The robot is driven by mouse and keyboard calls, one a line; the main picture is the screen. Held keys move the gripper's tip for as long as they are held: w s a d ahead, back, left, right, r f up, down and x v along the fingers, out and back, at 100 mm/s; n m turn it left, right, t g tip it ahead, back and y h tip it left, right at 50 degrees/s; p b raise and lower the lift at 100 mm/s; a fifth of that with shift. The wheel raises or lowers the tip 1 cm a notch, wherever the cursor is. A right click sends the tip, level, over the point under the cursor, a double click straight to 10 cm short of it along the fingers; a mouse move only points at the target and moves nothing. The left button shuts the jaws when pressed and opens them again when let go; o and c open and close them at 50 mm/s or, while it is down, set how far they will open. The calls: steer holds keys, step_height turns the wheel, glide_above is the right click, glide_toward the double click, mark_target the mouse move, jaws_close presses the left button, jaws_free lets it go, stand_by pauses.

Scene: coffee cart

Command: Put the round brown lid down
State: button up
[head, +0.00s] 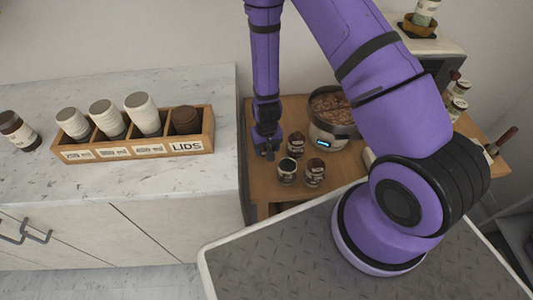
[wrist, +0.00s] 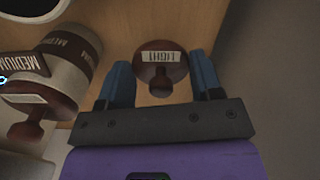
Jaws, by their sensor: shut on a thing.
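The round brown lid (wrist: 160,58) has a pale "LIGHT" label and a knob. In the wrist view it lies between the two blue fingers of my gripper (wrist: 162,80), which is shut on it. In the head view my gripper (head: 267,152) points down at the left part of the wooden table, just left of the small jars; the lid cannot be made out clearly there. What lies directly under the lid is hidden. A jar labelled "MEDIUM" (wrist: 70,62) and another brown knobbed lid (wrist: 45,103) are left of the fingers in the wrist view.
Small dark-lidded jars (head: 287,171) stand right of my gripper, before a large container of brown contents (head: 328,134). The wooden table (head: 262,190) ends close on the left. A wooden box marked "LIDS" (head: 186,147) with cups sits on the marble counter (head: 205,90).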

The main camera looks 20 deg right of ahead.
steer(key=shift+f, duration=1.9)
steer(key=o, duration=0.9)
steer(key=shift+f, duration=0.1)
step_height(320, 180, up, 13)
steer(key=shift+f, duration=0.15)
step_height(320, 180, up, 27)
steer(key=s+d+n+t+y, duration=0.1)
steer(key=s+d+t, duration=0.1)
steer(key=t, duration=0.1)
steer(key=s+d+r+t, duration=0.1)
steer(key=s+d+r, duration=0.1)
steer(key=s+r, duration=0.6)
steer(key=s+d+r+t+h, duration=0.1)
steer(key=s+d+r, duration=0.2)
steer(key=s+r, duration=0.6)
steer(key=shift+s+r, duration=0.2)
steer(key=shift+s, duration=0.65)
